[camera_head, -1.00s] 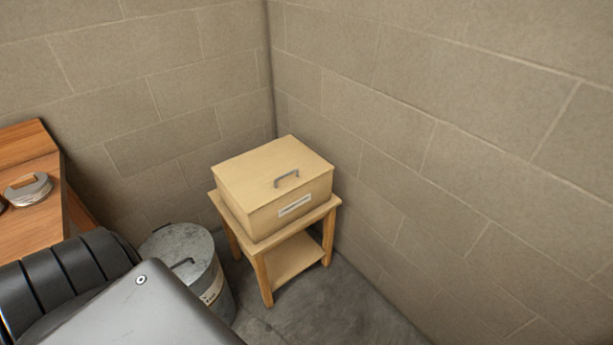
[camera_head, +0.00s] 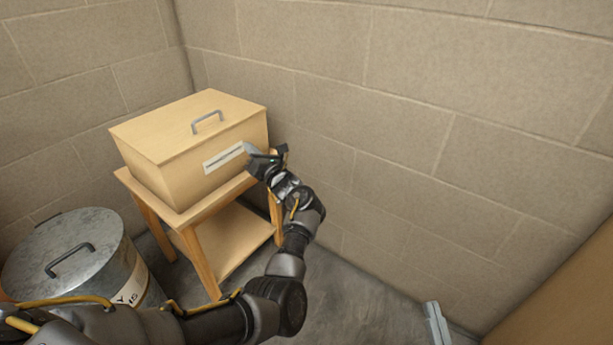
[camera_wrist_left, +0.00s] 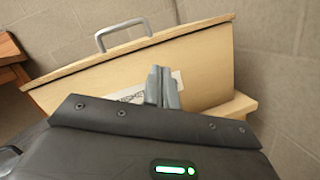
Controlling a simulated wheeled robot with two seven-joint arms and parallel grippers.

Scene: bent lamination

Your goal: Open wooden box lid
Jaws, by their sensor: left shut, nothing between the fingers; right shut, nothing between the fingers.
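The light wooden box (camera_head: 165,175) stands on a small wooden stand in the head view. Its lid (camera_head: 175,120) is down and has a grey metal handle (camera_head: 207,122) on top. A pale label (camera_head: 222,158) is on the front face. My left gripper (camera_head: 252,151) is shut and empty in front of the box, by the right end of the label. In the left wrist view its closed fingers (camera_wrist_left: 162,84) cover part of the label, below the lid's front edge and handle (camera_wrist_left: 122,33). My right gripper (camera_head: 435,322) shows only as shut grey fingers at the bottom right, far from the box.
The stand (camera_head: 205,258) has a lower shelf. A metal bin (camera_head: 75,255) with a lidded top stands left of it. Block walls (camera_head: 400,110) close in behind and to the right. A brown wooden surface (camera_head: 570,290) is at the lower right. Grey floor is clear between.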

